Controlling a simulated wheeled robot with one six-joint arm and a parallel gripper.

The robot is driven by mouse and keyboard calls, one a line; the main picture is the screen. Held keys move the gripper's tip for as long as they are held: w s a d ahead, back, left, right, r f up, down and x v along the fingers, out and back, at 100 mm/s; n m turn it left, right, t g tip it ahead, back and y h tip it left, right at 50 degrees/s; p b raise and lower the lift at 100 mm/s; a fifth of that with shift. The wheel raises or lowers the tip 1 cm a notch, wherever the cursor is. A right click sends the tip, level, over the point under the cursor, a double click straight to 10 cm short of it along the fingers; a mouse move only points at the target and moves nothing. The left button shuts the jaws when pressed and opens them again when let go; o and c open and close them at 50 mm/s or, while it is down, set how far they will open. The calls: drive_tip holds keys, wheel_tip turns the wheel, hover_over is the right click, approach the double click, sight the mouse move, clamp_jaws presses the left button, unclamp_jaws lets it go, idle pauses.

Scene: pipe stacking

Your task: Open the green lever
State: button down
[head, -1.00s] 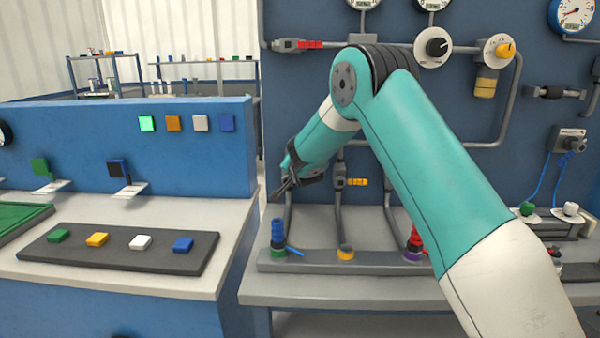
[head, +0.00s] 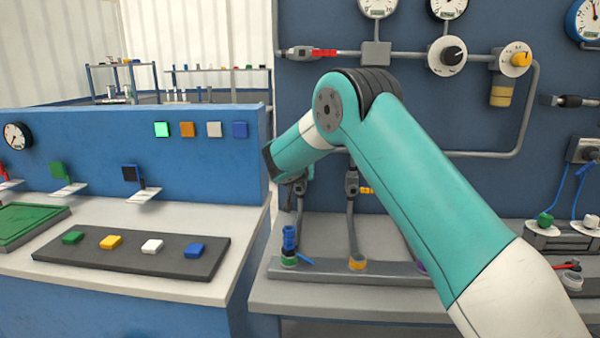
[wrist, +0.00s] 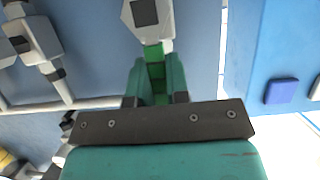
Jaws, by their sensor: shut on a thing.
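The green lever (wrist: 154,62) shows in the wrist view between the two fingers of my gripper (wrist: 157,82). The fingers are closed on it. The lever hangs from a pale grey valve body (wrist: 150,18) with a dark square on its face, at the top of the wrist view. In the head view my gripper (head: 298,187) is at the left end of the blue wall panel, above the grey bench. The green lever cannot be made out in the head view, where my gripper and arm hide that spot.
A valve with a yellow lever (head: 367,190) is just right of my gripper. Below stands a rail (head: 325,266) with a blue fitting (head: 289,238). To the left is a blue console (head: 100,165) with coloured buttons. A grey pipe (head: 480,154) runs along the wall panel.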

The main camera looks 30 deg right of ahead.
idle(0.3)
drive_tip(key=c, duration=1.1)
unclamp_jaws()
drive_tip(key=shift+s+a, duration=0.1)
drive_tip(key=shift+a, duration=0.05)
drive_tip(key=b+v, duration=0.2)
drive_tip(key=v, duration=1.5)
drive_tip(key=shift+a, duration=0.2)
drive_tip(key=s+a+r+n+g+y+p, duration=0.1)
drive_tip(key=s+a+n+g+y+p, duration=0.2)
drive_tip(key=s, duration=0.9)
drive_tip(key=s+a+r+n+g+y+p, duration=0.2)
drive_tip(key=s+a+n, duration=0.4)
drive_tip(key=s, duration=0.6)
drive_tip(key=s+a+r+n+g+y+p, duration=0.2)
drive_tip(key=s+a+n+g+y+p, duration=0.2)
drive_tip(key=s, duration=0.7)
drive_tip(key=a+g+y, duration=0.2)
drive_tip(key=shift+s+a+n+y, duration=0.25)
drive_tip(key=shift+s+n+y, duration=0.05)
drive_tip(key=shift+s+n, duration=0.1)
